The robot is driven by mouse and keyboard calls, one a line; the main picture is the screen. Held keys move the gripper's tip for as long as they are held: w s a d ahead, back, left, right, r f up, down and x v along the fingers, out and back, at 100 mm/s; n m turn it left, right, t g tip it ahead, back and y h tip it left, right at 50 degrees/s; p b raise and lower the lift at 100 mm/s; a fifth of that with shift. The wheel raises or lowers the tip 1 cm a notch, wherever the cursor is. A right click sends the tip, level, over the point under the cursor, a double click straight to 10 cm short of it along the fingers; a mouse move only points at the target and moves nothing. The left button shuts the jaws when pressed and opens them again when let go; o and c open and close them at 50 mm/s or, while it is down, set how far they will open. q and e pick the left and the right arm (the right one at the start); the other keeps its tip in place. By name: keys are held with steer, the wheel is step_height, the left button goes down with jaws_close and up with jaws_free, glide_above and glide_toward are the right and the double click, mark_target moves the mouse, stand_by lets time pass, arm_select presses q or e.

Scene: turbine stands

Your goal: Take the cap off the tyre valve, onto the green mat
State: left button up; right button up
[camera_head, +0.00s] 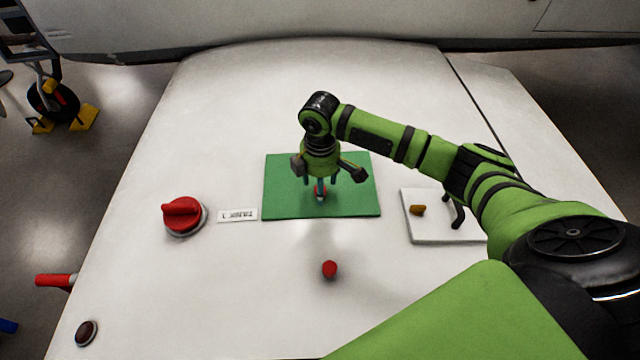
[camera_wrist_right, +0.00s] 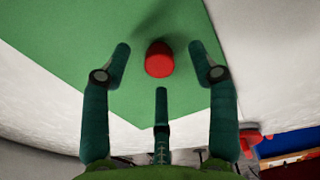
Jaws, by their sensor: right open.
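The green mat (camera_head: 277,198) lies flat in the middle of the white table. My right gripper (camera_head: 320,187) points down over the mat with its fingers open. In the right wrist view a small red cap (camera_wrist_right: 159,60) shows against the mat, ahead of and between the spread fingers of my right gripper (camera_wrist_right: 160,65); no finger visibly touches it. In the head view the fingers mostly hide that cap. A second small red piece (camera_head: 329,269) stands on the bare table in front of the mat; whether it belongs to the tyre valve I cannot tell. My left gripper is out of view.
A red knob (camera_head: 183,215) with a label card (camera_head: 237,215) stands left of the mat. A white plate (camera_head: 430,232) with a yellow-brown piece (camera_head: 417,210) and a black hook-like part is at right, near my arm. A dark round button (camera_head: 86,333) is at front left.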

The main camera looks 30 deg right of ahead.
steer(key=shift+r, duration=2.9)
steer(key=shift+s+f, duration=0.1)
